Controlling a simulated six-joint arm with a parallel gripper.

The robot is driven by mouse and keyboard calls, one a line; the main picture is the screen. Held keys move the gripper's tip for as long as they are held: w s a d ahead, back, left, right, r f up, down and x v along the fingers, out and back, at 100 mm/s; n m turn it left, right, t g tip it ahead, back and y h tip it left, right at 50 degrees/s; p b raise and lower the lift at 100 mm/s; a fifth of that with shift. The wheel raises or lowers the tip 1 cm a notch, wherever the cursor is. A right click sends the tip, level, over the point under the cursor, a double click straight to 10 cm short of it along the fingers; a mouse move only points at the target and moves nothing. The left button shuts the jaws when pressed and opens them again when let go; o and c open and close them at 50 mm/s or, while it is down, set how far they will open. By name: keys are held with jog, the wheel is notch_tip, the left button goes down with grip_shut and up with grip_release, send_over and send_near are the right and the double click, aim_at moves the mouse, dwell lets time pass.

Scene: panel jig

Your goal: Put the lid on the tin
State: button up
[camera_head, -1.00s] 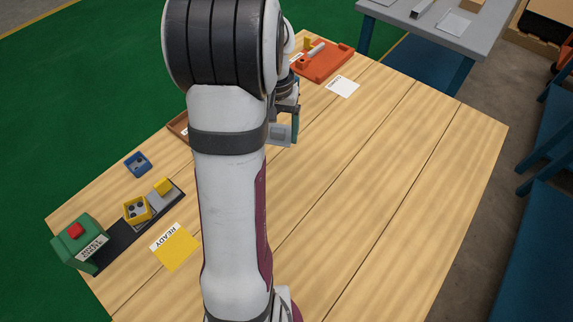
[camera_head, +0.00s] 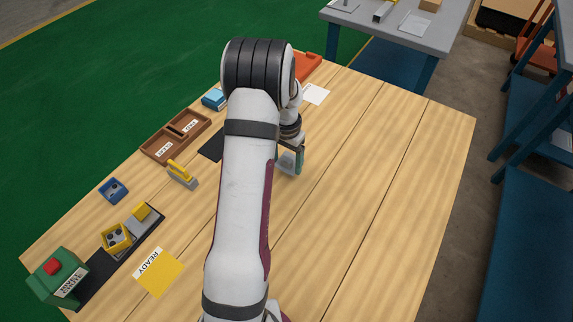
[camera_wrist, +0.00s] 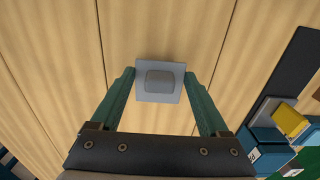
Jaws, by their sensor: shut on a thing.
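My gripper (camera_wrist: 159,76) is shut on a grey square plate with a raised rounded block in its middle, which looks like the lid (camera_wrist: 162,82). The lid sits between the two teal fingertips in the wrist view. In the head view my gripper (camera_head: 292,161) is beside my forearm, over the bare middle of the table. The lid's height above the wood is hard to tell. I cannot make out a thing that is surely the tin; my arm hides part of the table.
A brown two-compartment tray (camera_head: 163,138) and a yellow-handled grey block (camera_head: 183,175) are on the left. A yellow box (camera_head: 116,238) stands on a black strip near the green box (camera_head: 55,290) with a red button. The yellow READY card (camera_head: 160,273) lies in front. The right side is clear.

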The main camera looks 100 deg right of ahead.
jog(key=shift+f, duration=1.1)
jog(key=o, duration=1.3)
jog(key=shift+f, duration=0.1)
jog(key=shift+o, duration=0.2)
